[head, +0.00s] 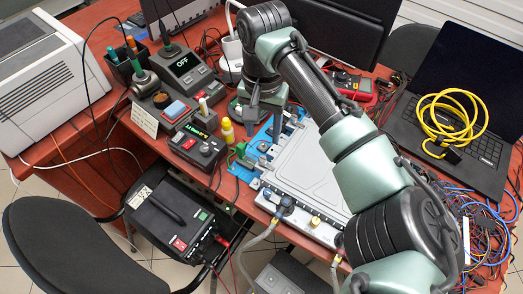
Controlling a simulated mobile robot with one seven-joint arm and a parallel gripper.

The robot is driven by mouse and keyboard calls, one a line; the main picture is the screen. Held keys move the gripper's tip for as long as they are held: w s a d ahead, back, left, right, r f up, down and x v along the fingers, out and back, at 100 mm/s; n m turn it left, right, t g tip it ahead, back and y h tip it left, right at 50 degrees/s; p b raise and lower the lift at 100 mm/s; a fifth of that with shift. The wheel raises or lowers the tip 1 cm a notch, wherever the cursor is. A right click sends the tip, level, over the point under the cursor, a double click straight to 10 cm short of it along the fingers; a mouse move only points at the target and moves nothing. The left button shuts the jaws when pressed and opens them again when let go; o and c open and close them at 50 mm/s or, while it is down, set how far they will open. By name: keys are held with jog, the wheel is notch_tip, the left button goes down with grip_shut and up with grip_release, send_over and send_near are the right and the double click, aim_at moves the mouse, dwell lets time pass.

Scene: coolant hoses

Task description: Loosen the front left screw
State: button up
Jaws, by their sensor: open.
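A light grey flat unit (313,172) lies on the red table, partly covered by my arm. Its front edge carries dark and blue fittings (282,203), a yellow cap (315,221) and grey hoses (262,238). The front left screw is too small to make out for certain. My gripper (264,122) points down over the blue plate at the unit's back left corner, away from the front edge. Its fingers are apart, with nothing seen between them. I cannot tell whether they touch anything below.
A soldering station (185,66), a control box (197,146) and a yellow bottle (227,130) stand left of the unit. A black device (172,222) is at the front left. A laptop (455,125) with a yellow cable (450,112) and tangled wires crowd the right.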

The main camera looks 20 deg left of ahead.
aim_at(263, 158)
notch_tip(263, 158, down, 10)
jog(key=shift+r+b, duration=0.2)
jog(key=shift+b, duration=0.1)
jog(key=shift+c, duration=0.3)
grip_shut()
